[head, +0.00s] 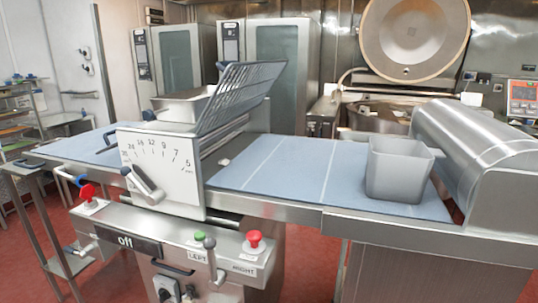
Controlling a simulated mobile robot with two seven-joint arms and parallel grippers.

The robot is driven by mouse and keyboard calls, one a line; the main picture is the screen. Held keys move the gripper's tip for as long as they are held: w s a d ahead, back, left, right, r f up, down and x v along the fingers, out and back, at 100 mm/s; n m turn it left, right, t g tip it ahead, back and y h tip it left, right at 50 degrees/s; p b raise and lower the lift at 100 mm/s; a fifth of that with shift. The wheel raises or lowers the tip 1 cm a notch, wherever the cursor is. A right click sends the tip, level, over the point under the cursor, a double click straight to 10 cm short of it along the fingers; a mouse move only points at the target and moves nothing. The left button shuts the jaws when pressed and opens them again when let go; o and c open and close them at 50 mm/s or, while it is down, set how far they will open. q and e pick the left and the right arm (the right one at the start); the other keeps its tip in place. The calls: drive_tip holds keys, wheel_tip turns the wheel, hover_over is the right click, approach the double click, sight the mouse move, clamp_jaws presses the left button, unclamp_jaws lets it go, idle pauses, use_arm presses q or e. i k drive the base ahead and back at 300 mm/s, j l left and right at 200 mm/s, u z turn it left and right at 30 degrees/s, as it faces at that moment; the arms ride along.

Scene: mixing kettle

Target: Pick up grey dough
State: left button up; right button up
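A grey square tub (399,169) with an open top stands upright on the right part of the blue belt (270,176) of a dough sheeter (162,172). I cannot make out a separate lump of grey dough; the inside of the tub is plain grey, and its bottom is hidden by its front wall. Neither of my grippers is in view, and nothing is touching the tub.
A metal guard grid (240,95) rises over the sheeter's middle, beside a pale tray (184,105). A steel cylinder housing (478,150) closes off the belt's right end. A kettle with a raised round lid (414,32) stands behind. The belt left of the tub is clear.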

sight(224, 161)
drive_tip(key=i+j+z, duration=0.1)
drive_tip(key=j, duration=0.25)
drive_tip(key=i+j+z, duration=0.25)
drive_tip(key=i+j, duration=0.15)
drive_tip(key=j, duration=0.3)
drive_tip(key=i+j+z, duration=0.15)
drive_tip(key=j, duration=0.2)
drive_tip(key=i+j+z, duration=0.1)
drive_tip(key=j, duration=0.3)
